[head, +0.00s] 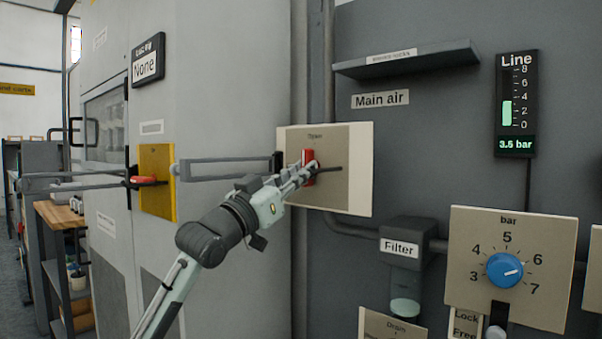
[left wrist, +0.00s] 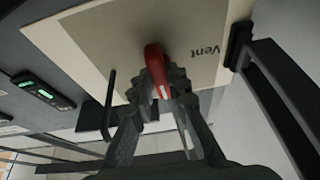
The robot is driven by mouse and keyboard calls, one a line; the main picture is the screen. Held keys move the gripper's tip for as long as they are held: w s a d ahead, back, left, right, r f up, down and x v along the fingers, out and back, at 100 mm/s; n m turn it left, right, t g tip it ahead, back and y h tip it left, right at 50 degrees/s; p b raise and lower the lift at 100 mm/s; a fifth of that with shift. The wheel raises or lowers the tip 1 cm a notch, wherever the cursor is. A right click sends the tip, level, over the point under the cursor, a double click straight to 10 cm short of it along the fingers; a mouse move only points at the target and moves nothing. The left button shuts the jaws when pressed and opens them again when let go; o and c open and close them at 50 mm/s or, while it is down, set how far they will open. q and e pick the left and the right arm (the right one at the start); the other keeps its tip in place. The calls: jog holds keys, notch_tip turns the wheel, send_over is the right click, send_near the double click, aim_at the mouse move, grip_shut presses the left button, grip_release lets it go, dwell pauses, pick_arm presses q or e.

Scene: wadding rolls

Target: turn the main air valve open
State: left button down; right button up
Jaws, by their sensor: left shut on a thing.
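The main air valve is a beige plate (head: 349,150) on the grey wall, left of the "Main air" label (head: 380,99). Its red handle (head: 308,156) stands about upright, pointing toward the small word at the plate's top, which is too blurred to read surely. My left gripper (head: 306,174) is shut on this red handle, with its fingers covering the lower part. In the left wrist view the red handle (left wrist: 154,62) sits between the fingers, and the word "Vent" (left wrist: 207,66) is printed beside it. My right gripper is not in view.
A dark bar (left wrist: 108,105) projects beside the handle. A "Line" gauge (head: 516,104) reads 3.5 bar. A filter (head: 406,262) and a blue bar knob (head: 505,270) are lower right. A shelf (head: 407,60) juts out above. A yellow plate (head: 158,205) with a red handle is left.

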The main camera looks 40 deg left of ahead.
pick_arm(q)
jog(key=c, duration=1.5)
grip_release()
jog(key=v, duration=1.2)
jog(key=shift+s, duration=0.1)
